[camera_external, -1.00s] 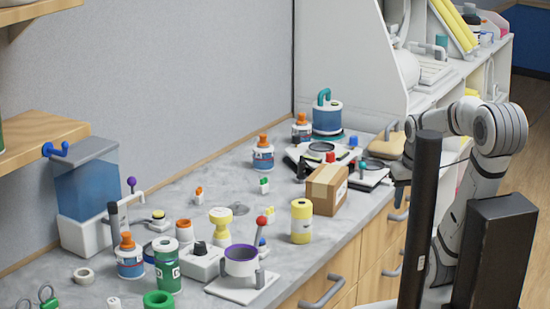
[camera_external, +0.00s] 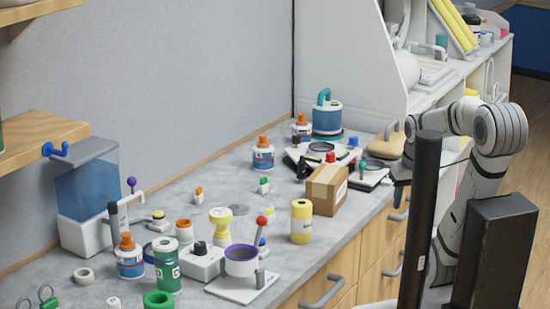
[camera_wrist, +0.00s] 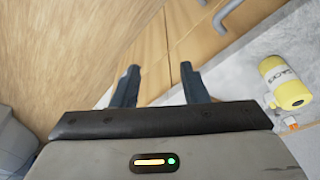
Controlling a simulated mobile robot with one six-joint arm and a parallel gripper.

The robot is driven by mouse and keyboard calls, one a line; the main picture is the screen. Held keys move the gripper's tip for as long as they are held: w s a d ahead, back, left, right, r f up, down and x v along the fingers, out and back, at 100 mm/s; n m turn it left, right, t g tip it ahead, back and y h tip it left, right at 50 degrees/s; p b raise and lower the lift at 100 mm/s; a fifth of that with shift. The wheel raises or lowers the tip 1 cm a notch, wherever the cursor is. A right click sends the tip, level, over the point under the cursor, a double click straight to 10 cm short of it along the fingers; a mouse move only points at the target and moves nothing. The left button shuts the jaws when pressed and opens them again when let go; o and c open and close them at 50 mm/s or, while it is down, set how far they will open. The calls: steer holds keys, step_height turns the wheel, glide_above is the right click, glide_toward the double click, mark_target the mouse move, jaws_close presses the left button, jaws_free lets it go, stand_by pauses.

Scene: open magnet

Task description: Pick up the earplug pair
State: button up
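A small yellow piece (camera_external: 269,211) lies on the grey counter, left of the yellow bottle. It may be the earplug pair, but it is too small to tell for sure. Small orange-and-white (camera_external: 198,193) and green-and-white (camera_external: 264,186) pieces stand farther back. My gripper (camera_wrist: 158,85) is open, with nothing between its fingers in the wrist view. It is over the counter's front edge and drawer fronts, apart from the small pieces. In the external view it is partly hidden at the right of the cardboard box.
The yellow bottle (camera_external: 301,221) and cardboard box (camera_external: 325,190) stand near the counter's front edge. A white stand with a purple-rimmed cup (camera_external: 240,262), green bottle (camera_external: 167,266) and water tank (camera_external: 88,180) crowd the left. Drawer handles (camera_external: 323,292) stick out in front.

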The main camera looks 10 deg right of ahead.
steer(key=shift+w, duration=0.1)
steer(key=m+g+p, duration=0.1)
steer(key=m+g, duration=0.2)
steer(key=m, duration=0.7)
glide_above(270, 208)
steer(key=f, duration=0.2)
steer(key=shift+s+d+f, duration=0.1)
steer(key=shift+s+f, duration=0.25)
steer(key=shift+f, duration=0.3)
steer(key=f, duration=0.5)
steer(key=f+p, duration=0.1)
steer(key=f, duration=0.1)
steer(key=shift+w+f, duration=0.15)
steer(key=shift+w, duration=0.2)
steer(key=shift+c, duration=0.6)
jaws_close()
